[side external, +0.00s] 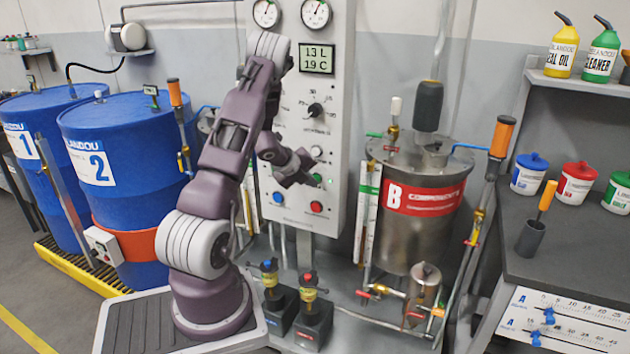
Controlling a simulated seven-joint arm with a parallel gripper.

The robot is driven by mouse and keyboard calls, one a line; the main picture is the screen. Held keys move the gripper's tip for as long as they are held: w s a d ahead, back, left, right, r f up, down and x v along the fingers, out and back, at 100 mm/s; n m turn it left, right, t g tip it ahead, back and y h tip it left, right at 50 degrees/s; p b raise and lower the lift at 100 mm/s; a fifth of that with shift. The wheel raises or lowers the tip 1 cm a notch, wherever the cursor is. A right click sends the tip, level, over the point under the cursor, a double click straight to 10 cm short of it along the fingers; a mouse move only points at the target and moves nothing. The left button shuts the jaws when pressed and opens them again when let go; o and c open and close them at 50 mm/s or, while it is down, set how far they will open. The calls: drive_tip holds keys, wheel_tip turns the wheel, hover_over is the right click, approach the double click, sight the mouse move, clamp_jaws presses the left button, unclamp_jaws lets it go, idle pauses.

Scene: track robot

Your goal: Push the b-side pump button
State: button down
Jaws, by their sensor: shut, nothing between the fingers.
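The white control panel (333,120) stands upright behind my arm. On its lower part are a blue button (278,198) at left, a red button (316,207) at right and a green button (318,178) above the red one. Their labels are too small to read, so I cannot tell which is the b-side pump button. My gripper (311,168) is shut and empty in front of the panel, above and slightly left of the red button. Its gap to the panel is hard to judge. The steel tank (424,238) with a red "B" label stands to the right.
Two small pumps, one blue-topped (270,275) and one red-topped (310,292), stand below the panel. A black knob (316,110) and a display (317,58) are higher on it. Blue drums (125,130) stand left; a grey bench (575,245) with jars is right.

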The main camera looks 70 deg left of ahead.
drive_tip(key=shift+s+d, duration=0.35)
drive_tip(key=s+d, duration=0.4)
idle(0.3)
drive_tip(key=shift+r, duration=0.1)
